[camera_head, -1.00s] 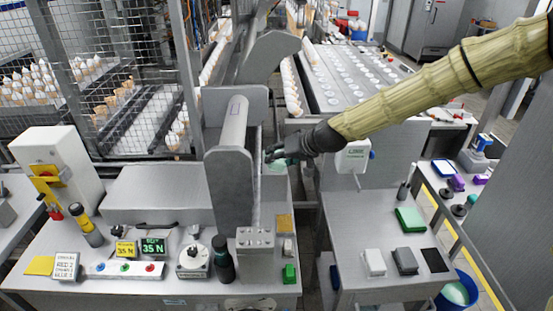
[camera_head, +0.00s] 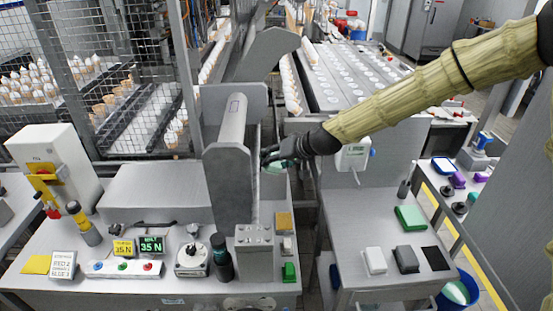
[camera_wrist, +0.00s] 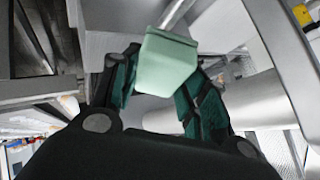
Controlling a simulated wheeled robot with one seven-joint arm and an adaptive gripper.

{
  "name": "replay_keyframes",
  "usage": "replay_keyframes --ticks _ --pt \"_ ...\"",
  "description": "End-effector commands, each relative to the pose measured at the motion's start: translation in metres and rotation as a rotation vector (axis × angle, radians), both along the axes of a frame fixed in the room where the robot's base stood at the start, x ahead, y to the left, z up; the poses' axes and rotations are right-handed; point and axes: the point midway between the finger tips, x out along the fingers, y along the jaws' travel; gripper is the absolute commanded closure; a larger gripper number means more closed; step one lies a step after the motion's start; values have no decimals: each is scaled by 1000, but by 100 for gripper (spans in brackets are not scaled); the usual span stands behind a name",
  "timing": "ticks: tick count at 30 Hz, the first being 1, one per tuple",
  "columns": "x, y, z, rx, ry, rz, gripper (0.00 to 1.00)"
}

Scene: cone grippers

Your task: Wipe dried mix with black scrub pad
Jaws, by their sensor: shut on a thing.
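A flat black pad (camera_head: 436,258) lies at the front right of the right-hand steel table, apart from my gripper. My gripper (camera_head: 272,162) is above the gap between the two tables, beside the grey roller housing. Its dark fingers are shut on a pale green pad (camera_wrist: 165,62), held between the fingertips in the wrist view. I cannot make out any dried mix in either view.
The right table (camera_head: 340,240) also holds a white block (camera_head: 374,260), a dark grey block (camera_head: 405,259) and a green pad (camera_head: 410,217). The upright roller housing (camera_head: 228,185) stands close on my gripper's left. A blue bucket (camera_head: 460,291) is at lower right.

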Motion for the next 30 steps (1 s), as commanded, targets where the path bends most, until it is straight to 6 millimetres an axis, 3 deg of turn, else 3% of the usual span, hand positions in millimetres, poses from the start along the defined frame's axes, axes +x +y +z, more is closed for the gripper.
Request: replay_keyframes --ticks 15,30 --pt "0 22 -40 -1 -1 1 82" --pt "0 24 -42 0 -1 0 82"
